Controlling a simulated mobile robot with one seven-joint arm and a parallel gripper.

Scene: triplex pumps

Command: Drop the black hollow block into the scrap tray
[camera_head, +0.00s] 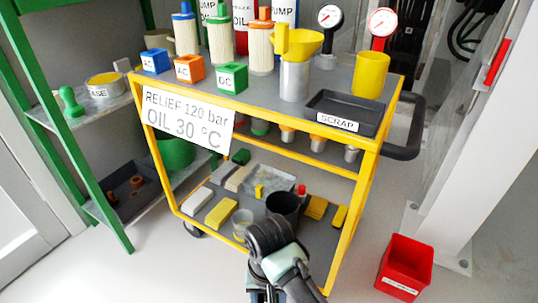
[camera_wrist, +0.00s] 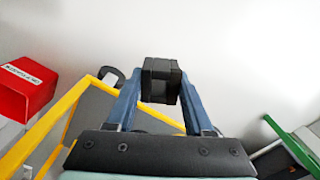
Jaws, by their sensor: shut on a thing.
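The black hollow block (camera_wrist: 160,69) is between the fingertips of my gripper (camera_wrist: 161,90) in the wrist view. The fingers are shut on its two sides, and its square opening partly shows. The scrap tray (camera_head: 345,107) is a shallow dark grey tray with a white SCRAP label. It sits on the cart's top shelf near the front right corner and looks empty. In the head view my arm is low in the picture, in front of the cart and well below the tray. The block cannot be made out there.
A yellow cup (camera_head: 371,75) stands just behind the tray's right side. A yellow funnel on a metal cylinder (camera_head: 294,81) stands to its left. The yellow-framed cart (camera_head: 354,205) has a loaded lower shelf. A red bin (camera_head: 405,266) stands on the floor at right.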

